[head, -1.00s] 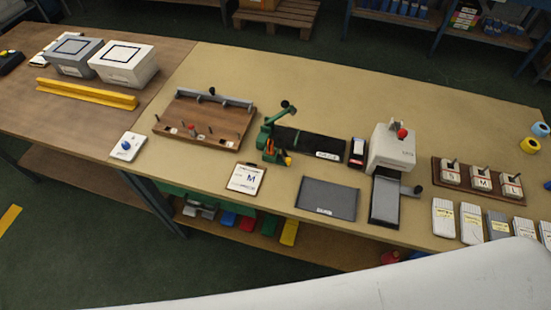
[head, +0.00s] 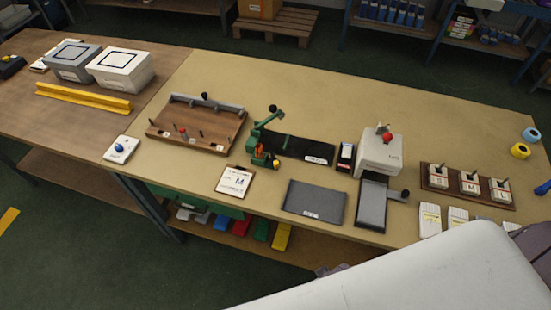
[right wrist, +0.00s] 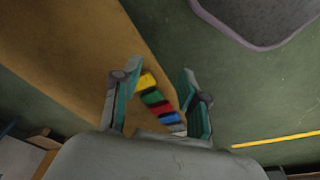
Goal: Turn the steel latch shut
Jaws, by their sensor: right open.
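I cannot single out the steel latch for certain at this size. A wooden board (head: 185,143) on the table carries a long grey metal bar (head: 208,101) with a dark knob along its back edge, and small upright pegs. A green fixture (head: 259,140) with an arm and a dark knob stands to its right. My right gripper (right wrist: 160,75) shows in the right wrist view, its two fingers apart with nothing between them. It is not seen in the head view, and it appears away from the table-top fixtures. My left gripper is in neither view.
A grey press (head: 379,157) with a red knob, a dark flat pad (head: 314,202), a clipboard (head: 235,180) and a wooden rack (head: 440,185) with labelled blocks crowd the front. Coloured items (right wrist: 157,97) lie on the lower shelf. The tabletop's back (head: 330,95) is clear.

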